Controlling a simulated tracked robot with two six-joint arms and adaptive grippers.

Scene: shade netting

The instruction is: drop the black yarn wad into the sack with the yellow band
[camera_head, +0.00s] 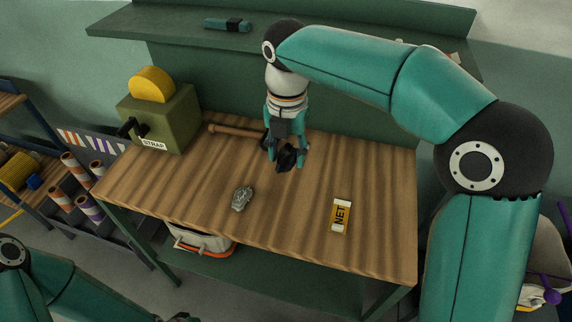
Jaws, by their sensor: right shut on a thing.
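My right gripper (287,163) hangs over the back middle of the wooden bench and is shut on the black yarn wad (287,158). The wad shows dark between the fingers and is partly hidden by them. A sack with a yellow band is not clearly seen. A pale, sack-like thing (546,248) shows at the right edge, mostly hidden by my right arm. Some yellow shows low on it, but I cannot tell whether that is a band.
On the bench (300,215) lie a grey wad (242,198), a yellow NET label (341,215) and a wooden-handled tool (232,131). A green STRAP machine (163,118) stands at the left. A white container with an orange band (203,240) is below the bench.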

